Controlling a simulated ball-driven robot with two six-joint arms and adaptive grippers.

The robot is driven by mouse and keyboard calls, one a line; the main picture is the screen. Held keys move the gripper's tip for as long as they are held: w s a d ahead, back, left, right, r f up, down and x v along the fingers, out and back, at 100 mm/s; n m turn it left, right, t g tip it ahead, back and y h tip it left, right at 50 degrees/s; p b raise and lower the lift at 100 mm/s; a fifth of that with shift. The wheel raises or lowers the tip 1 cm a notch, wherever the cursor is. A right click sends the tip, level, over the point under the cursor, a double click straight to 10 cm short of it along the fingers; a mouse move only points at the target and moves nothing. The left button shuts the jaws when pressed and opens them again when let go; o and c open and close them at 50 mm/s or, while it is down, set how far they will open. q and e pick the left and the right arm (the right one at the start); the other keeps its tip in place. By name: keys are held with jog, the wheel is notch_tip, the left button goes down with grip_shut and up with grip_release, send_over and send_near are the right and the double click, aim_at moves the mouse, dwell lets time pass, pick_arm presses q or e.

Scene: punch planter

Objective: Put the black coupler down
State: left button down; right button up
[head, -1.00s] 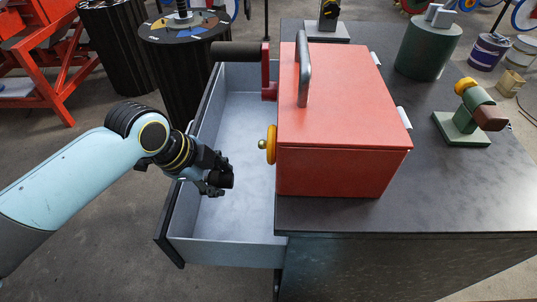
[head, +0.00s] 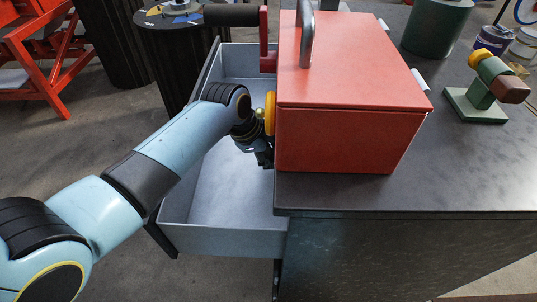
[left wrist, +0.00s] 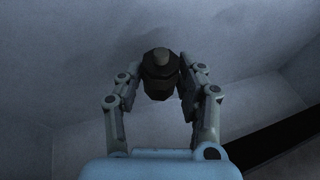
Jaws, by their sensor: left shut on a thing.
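The black coupler (left wrist: 160,74) is a short dark cylinder with a lighter stub at its end. In the left wrist view it sits between the two fingers of my left gripper (left wrist: 157,90), which is shut on it. In the head view my left gripper (head: 263,157) is inside or just over the open grey drawer (head: 225,238), close to the red box's left side. There the coupler cannot be told apart from the dark fingers. The wrist view shows plain grey drawer surfaces behind it. My right gripper is not in view.
The red box (head: 350,130) with a grey handle, yellow knob (head: 270,113) and red crank (head: 264,40) stands on the dark worktop (head: 430,180). A green stand (head: 483,95) is at the right. The drawer's near floor is clear.

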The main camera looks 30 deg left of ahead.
pick_arm(q)
jog(key=shift+r, duration=0.1)
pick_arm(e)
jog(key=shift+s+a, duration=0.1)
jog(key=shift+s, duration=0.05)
pick_arm(q)
jog(key=shift+f, duration=0.65)
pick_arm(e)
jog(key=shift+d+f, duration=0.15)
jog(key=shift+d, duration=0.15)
pick_arm(q)
jog(key=c, duration=0.8)
grip_release()
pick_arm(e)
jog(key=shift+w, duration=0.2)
pick_arm(q)
jog(key=shift+r, duration=0.15)
jog(key=shift+r, duration=0.4)
jog(key=p+v, duration=0.4)
jog(key=v, duration=0.8)
jog(key=shift+r, duration=0.1)
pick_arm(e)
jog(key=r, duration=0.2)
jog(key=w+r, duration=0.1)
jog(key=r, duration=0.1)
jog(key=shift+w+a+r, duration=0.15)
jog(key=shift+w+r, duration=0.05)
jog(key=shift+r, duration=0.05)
